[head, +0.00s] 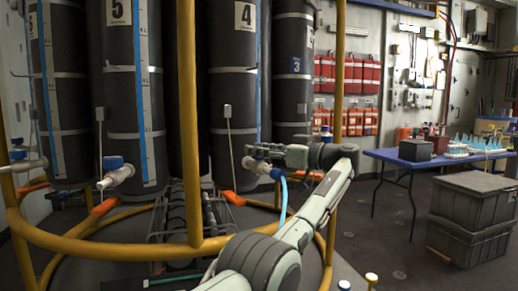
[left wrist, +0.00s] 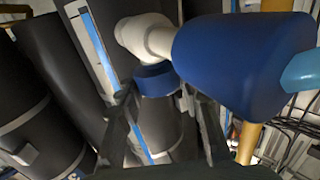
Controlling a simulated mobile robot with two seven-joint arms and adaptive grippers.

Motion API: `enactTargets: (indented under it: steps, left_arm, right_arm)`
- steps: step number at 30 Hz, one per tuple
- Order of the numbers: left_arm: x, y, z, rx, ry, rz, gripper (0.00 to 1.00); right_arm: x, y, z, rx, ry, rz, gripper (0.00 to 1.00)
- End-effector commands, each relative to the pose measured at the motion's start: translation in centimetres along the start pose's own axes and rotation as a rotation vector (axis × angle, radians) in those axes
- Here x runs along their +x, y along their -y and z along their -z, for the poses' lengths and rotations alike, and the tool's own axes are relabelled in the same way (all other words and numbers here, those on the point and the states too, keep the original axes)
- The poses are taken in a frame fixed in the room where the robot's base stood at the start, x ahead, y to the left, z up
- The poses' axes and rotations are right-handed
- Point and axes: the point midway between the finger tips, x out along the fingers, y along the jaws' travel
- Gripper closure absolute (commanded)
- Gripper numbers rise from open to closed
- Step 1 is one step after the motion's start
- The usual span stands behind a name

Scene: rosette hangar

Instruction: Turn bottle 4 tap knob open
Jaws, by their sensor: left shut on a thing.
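Bottle 4 (head: 232,75) is a tall dark cylinder with a white "4" label and a blue level strip, standing behind the yellow frame. Its white tap (head: 262,168) sticks out low on its front, with a light blue hose hanging from it. My left gripper (head: 258,153) is at this tap and partly hides it. In the left wrist view, the small blue knob (left wrist: 156,80) sits between my fingers, which are shut on it. A larger blue fitting (left wrist: 235,60) on the white tap body (left wrist: 145,35) carries the light blue hose (left wrist: 302,71). My right gripper is not in view.
The yellow rail (head: 130,243) curves around the bottles, and a yellow post (head: 190,110) rises in front. Bottle 5 (head: 115,80) with its own blue and white tap (head: 115,172) is at left. A blue table (head: 400,157) and grey crates (head: 470,235) stand at right.

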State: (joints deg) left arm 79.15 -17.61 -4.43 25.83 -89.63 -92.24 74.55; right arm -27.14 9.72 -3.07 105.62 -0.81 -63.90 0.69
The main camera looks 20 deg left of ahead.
Motion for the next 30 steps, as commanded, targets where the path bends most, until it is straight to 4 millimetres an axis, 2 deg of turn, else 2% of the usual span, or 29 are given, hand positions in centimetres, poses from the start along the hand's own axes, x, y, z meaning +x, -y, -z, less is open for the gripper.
enactTargets:
  steps: [11, 12, 17, 26, 30]
  left_arm:
    - [0.1, 0.1, -0.4, 0.004, 0.008, 0.005, 0.94]
    - [0.1, 0.1, -0.5, 0.005, 0.008, 0.005, 0.62]
    - [0.1, 0.0, -0.3, 0.004, 0.006, 0.004, 0.42]
    - [-0.1, 0.0, -0.1, 0.002, 0.003, 0.002, 0.42]
    - [-1.4, -0.1, -0.1, 0.002, 0.003, 0.000, 0.42]
  right_arm:
    - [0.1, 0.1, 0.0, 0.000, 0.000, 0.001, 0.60]
    - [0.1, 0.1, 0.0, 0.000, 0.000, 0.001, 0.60]
    - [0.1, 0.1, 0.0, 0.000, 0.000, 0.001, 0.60]
    - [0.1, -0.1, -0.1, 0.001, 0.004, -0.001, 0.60]
    - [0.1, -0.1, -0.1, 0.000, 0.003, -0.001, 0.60]
